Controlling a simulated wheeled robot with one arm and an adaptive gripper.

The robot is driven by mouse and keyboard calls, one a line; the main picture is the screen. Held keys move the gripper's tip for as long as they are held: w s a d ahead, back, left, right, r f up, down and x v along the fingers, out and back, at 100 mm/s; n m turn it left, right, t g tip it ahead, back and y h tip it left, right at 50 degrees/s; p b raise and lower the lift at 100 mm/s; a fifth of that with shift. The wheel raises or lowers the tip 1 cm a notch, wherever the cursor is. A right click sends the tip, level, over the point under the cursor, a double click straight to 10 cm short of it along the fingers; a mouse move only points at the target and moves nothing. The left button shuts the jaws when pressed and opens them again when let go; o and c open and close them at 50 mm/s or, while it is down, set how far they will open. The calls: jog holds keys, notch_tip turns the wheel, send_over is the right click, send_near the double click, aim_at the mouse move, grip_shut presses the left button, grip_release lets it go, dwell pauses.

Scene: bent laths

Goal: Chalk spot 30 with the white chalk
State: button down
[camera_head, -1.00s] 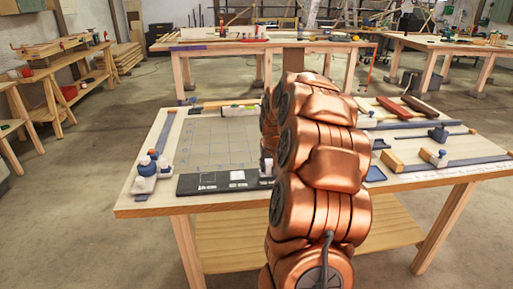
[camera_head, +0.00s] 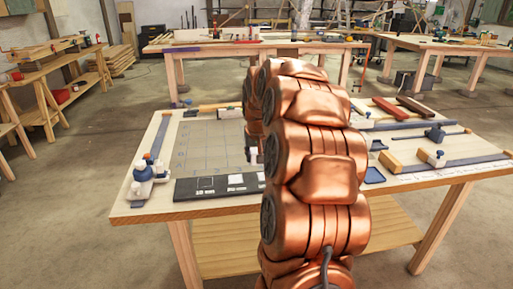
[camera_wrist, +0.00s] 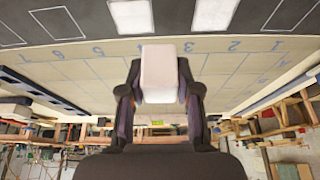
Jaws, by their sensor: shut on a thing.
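My gripper (camera_wrist: 158,88) is shut on a white block-shaped chalk (camera_wrist: 158,70), which stands out between its two fingers in the wrist view. The grey gridded sheet (camera_wrist: 75,69) lies beneath it, with handwritten column numbers along one edge. In the head view the sheet (camera_head: 205,143) lies on the left half of the table, and my gripper (camera_head: 252,156) is over its right side, partly hidden by my arm. I cannot read which cell is spot 30. Whether the chalk touches the sheet cannot be told.
Wooden blocks (camera_head: 390,161) and a blue tray (camera_head: 373,175) lie to the right.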

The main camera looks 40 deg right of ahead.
jog(key=shift+r, duration=1.2)
